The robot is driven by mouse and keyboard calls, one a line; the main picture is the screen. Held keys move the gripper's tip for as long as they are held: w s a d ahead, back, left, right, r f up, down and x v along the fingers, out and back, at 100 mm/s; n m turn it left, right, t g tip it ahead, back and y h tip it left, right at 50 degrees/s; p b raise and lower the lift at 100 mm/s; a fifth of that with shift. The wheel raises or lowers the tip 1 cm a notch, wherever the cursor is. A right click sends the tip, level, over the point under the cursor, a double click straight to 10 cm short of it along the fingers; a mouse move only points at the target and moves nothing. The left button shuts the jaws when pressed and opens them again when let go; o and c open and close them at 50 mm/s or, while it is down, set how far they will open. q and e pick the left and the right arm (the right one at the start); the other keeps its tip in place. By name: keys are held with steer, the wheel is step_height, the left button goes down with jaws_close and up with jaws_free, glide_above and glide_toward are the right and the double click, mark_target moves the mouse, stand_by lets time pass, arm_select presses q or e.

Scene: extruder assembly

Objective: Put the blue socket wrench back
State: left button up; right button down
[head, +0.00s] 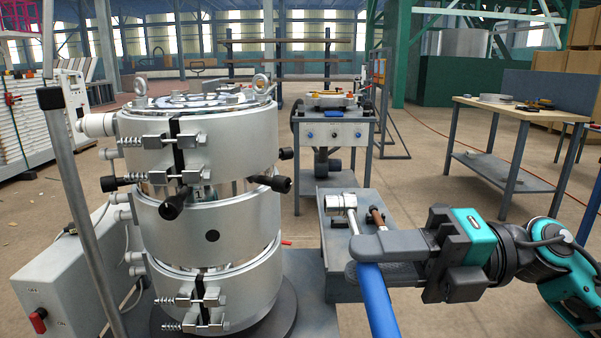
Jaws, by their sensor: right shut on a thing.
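The blue socket wrench (376,300) has a blue handle that runs down to the bottom edge of the head view, where its end is cut off. My right gripper (385,245) comes in from the right and is shut on the wrench near the top of the blue handle. A silver shaft and socket head (341,202) rise up and left from the grip, and look to be part of the wrench. The wrench shows in front of a small grey cart (335,262); I cannot tell how far above it. My left gripper is not in view.
The tall silver extruder cylinder (212,235) with clamps and black knobs stands left of the wrench. A brown-handled tool (377,217) is on the cart. A workbench (520,112) stands at the right. Open floor lies between the cart and the workbench.

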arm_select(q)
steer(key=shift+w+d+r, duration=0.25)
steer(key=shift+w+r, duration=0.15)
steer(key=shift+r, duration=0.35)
arm_select(e)
steer(key=w+d+f+m+t+h, duration=0.2)
steer(key=d+f+m+t+h, duration=0.2)
steer(key=f+m+t, duration=0.3)
steer(key=shift+w+d+f+m+t, duration=0.15)
steer(key=shift+w+d+m+t, duration=0.4)
steer(key=shift+t, duration=2.15)
